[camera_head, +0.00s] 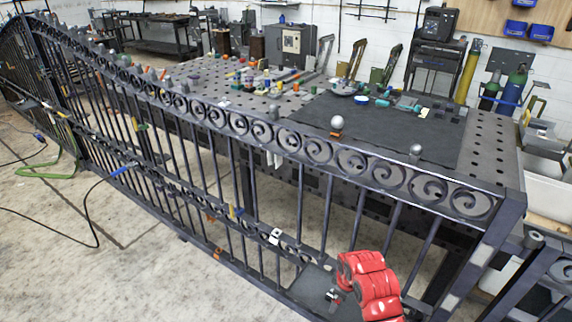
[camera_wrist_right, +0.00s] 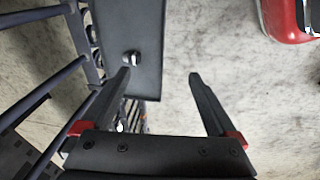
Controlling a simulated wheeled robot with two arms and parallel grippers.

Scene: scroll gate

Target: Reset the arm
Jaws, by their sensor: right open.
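My right arm, red, shows at the lower right of the head view, in front of the gate. The dark metal gate (camera_head: 275,135) with scrolls and bars runs across the head view. A dark plate (camera_wrist_right: 112,25) on the gate bears a small silver knob (camera_wrist_right: 131,58), just beyond the left fingertip; I cannot tell whether they touch. My left gripper is not in view.
A perforated worktable (camera_head: 490,150) with a black mat (camera_head: 390,130) and several small items stands behind the gate. Pale concrete floor (camera_head: 120,265) is open at the lower left, crossed by a black cable (camera_head: 95,225). Gate bars (camera_wrist_right: 50,85) stand close to the gripper's left.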

